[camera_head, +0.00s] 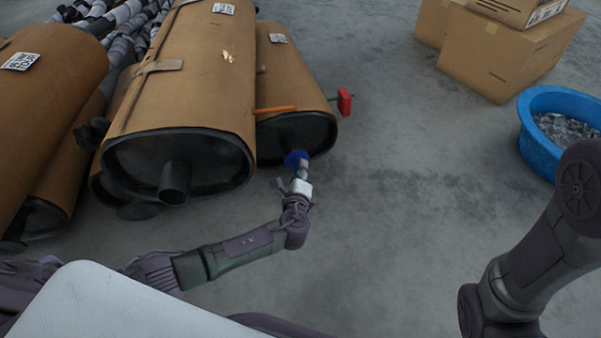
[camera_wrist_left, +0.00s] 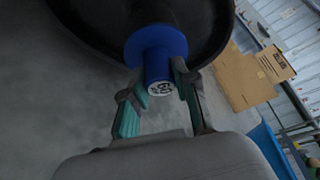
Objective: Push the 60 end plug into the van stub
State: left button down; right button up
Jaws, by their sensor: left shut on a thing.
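The blue end plug (camera_head: 296,159) is at the end of my left gripper (camera_head: 301,174) in the head view. The wrist view shows the plug (camera_wrist_left: 157,62) with a wide blue flange and a white face marked 60. The fingers of my left gripper (camera_wrist_left: 158,95) are closed on its sides. The flange is up against or close to the black end of a muffler (camera_wrist_left: 215,25). In the head view this is the right-hand brown-wrapped muffler (camera_head: 292,134). Its stub is hidden behind the plug, so I cannot tell how deep the plug sits. My right gripper is not in view.
A larger muffler (camera_head: 190,85) with a bare pipe stub (camera_head: 174,182) lies just left. A red-ended rod (camera_head: 344,102) sticks out right of the mufflers. A blue tub (camera_head: 540,150) and cardboard boxes (camera_head: 505,50) stand at right. The floor between is clear.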

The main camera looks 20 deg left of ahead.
pick_arm(q)
jog(key=c, duration=0.8)
grip_release()
jog(key=shift+s, duration=0.1)
jog(key=v, duration=1.2)
